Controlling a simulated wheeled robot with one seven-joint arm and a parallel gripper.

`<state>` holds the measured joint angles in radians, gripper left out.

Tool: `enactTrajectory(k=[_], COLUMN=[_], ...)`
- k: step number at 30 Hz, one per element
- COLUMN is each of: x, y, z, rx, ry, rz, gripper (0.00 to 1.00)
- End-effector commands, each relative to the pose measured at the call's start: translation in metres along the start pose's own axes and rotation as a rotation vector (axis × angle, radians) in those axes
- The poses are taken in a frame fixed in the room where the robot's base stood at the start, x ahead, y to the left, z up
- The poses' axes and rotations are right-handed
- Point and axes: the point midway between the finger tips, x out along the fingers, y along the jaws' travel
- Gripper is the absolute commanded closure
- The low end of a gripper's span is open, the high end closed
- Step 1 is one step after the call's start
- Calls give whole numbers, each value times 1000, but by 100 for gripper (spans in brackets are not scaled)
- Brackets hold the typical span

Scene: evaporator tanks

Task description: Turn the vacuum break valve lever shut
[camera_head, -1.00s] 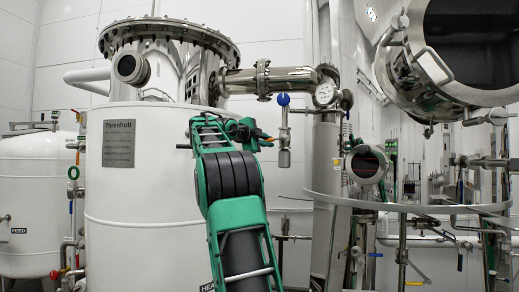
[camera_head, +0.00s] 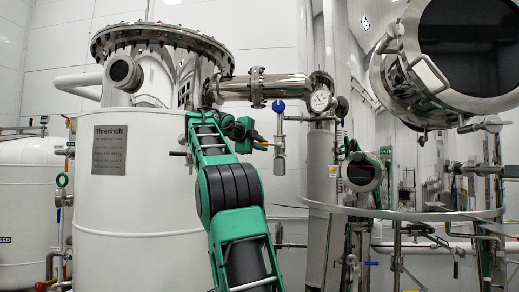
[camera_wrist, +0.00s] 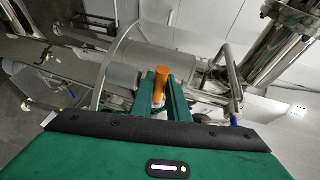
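An orange grip (camera_wrist: 159,85), apparently the vacuum break valve lever's, shows between my gripper's two green fingers in the wrist view. My gripper (camera_wrist: 160,95) appears shut on it. In the head view my gripper (camera_head: 243,129) is at the end of the green arm, in front of the big tank's right side. The orange grip (camera_head: 257,138) shows just right of it. A short metal rod runs from there towards a small upright valve (camera_head: 279,140) with a blue ball on top. The fingertips are too small to make out in the head view.
A large white tank (camera_head: 130,190) with a bolted lid stands behind my arm. A horizontal steel pipe (camera_head: 285,86) with a gauge (camera_head: 320,100) runs above the valve. A steel vessel (camera_head: 385,90) and a curved metal rail (camera_head: 400,215) are on the right.

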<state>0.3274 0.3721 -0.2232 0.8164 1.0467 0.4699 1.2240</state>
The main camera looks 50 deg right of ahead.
Motion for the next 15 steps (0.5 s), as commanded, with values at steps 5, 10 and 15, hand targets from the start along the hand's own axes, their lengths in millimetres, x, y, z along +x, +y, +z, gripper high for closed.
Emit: enactTrajectory(k=[5, 10, 15], x=[-2, -2, -11], y=[-2, -1, -2], z=[3, 2, 2], rx=[-1, -1, 0], ry=[-7, -5, -6], rz=[-4, -3, -3], gripper=[68, 68, 68])
